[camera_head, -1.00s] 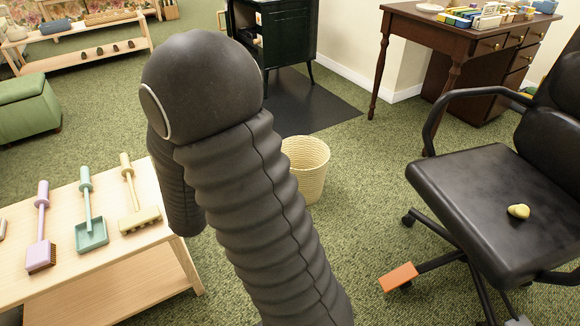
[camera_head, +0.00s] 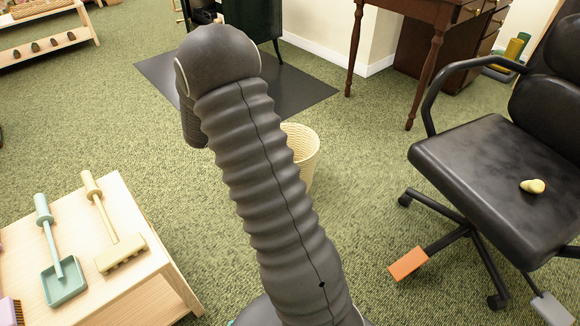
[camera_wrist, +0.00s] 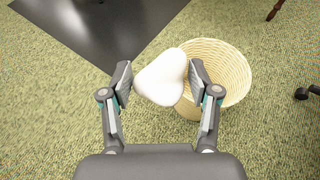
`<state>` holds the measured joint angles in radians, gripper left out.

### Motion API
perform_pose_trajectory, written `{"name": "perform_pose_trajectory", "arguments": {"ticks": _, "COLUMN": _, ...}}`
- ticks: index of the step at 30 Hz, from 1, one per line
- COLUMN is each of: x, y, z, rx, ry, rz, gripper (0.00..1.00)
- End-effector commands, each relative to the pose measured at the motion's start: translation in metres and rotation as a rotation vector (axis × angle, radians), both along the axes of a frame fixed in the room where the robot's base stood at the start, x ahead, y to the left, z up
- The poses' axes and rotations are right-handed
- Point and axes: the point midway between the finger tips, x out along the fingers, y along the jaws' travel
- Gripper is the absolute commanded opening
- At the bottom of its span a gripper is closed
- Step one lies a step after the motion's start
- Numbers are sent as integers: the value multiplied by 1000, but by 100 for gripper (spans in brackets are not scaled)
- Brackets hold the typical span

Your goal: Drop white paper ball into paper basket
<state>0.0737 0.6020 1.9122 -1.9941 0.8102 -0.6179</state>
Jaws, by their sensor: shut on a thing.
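The white paper ball (camera_wrist: 162,79) is held between the two fingertips of my gripper (camera_wrist: 160,82) in the wrist view. My gripper is shut on it. The paper basket (camera_wrist: 232,72) is a cream woven, open-topped bin on the green carpet, just behind and to the right of the ball in that view. The ball overlaps the basket's left rim in the picture; its height above the rim is hard to tell. In the head view the basket (camera_head: 304,150) stands partly hidden behind my arm. My gripper and the ball are hidden there.
A black office chair (camera_head: 490,165) with a small yellow object (camera_head: 532,186) on its seat stands to the right. A low wooden table (camera_head: 135,255) with toy brushes and a dustpan is at left. A dark floor mat (camera_head: 300,95) lies behind the basket.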

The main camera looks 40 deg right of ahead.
Motion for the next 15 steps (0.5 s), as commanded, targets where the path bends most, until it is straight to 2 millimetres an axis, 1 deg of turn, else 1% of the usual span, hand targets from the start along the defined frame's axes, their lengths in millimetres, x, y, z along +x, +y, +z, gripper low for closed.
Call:
{"name": "perform_pose_trajectory", "arguments": {"ticks": 1, "x": 5, "y": -27, "z": -13, "rx": 0, "ry": 0, "rz": -69, "gripper": 47}}
{"name": "perform_pose_trajectory", "arguments": {"ticks": 2, "x": 7, "y": -42, "z": -17, "rx": 1, "ry": -1, "rz": -110, "gripper": 47}}
{"name": "perform_pose_trajectory", "arguments": {"ticks": 3, "x": 9, "y": -62, "z": -24, "rx": 0, "ry": -1, "rz": -163, "gripper": 47}}
{"name": "perform_pose_trajectory", "arguments": {"ticks": 5, "x": 10, "y": -91, "z": -34, "rx": 0, "ry": 0, "rz": -243, "gripper": 47}}
{"name": "perform_pose_trajectory", "arguments": {"ticks": 6, "x": 10, "y": -110, "z": -42, "rx": 1, "ry": 1, "rz": -295, "gripper": 47}}
{"name": "perform_pose_trajectory", "arguments": {"ticks": 8, "x": 8, "y": -137, "z": -54, "rx": 1, "ry": 2, "rz": -370, "gripper": 47}}
{"name": "perform_pose_trajectory", "arguments": {"ticks": 9, "x": 6, "y": -153, "z": -62, "rx": 0, "ry": 2, "rz": -417, "gripper": 47}}
{"name": "perform_pose_trajectory", "arguments": {"ticks": 12, "x": 0, "y": -188, "z": -79, "rx": 0, "ry": 3, "rz": -518, "gripper": 47}}
{"name": "perform_pose_trajectory", "arguments": {"ticks": 15, "x": -6, "y": -213, "z": -91, "rx": -1, "ry": 1, "rz": -590, "gripper": 47}}
